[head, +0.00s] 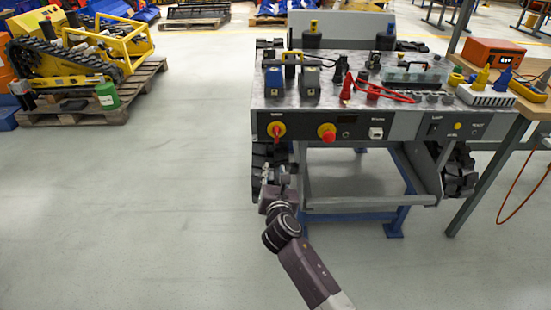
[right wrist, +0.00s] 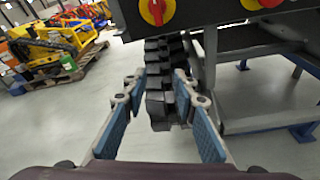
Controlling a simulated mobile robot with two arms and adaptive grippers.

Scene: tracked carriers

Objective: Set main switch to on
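The main switch (head: 277,130) is a red handle on a round yellow plate at the left end of the carrier's dark front panel. Its handle looks roughly upright. The switch also shows at the top edge of the right wrist view (right wrist: 156,11), partly cut off. My right gripper (head: 276,174) is below the switch, in front of the carrier's left track, and touches nothing that I can see. In the right wrist view its two blue-padded fingers (right wrist: 158,84) stand apart with nothing held between them. My left gripper is not in view.
A red mushroom button (head: 327,132) on yellow sits right of the switch. The carrier's black track (right wrist: 165,95) lies beyond my fingers. A workbench (head: 533,106) stands at the right. A yellow tracked machine (head: 75,45) rests on a pallet at the left. Floor left of the carrier is clear.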

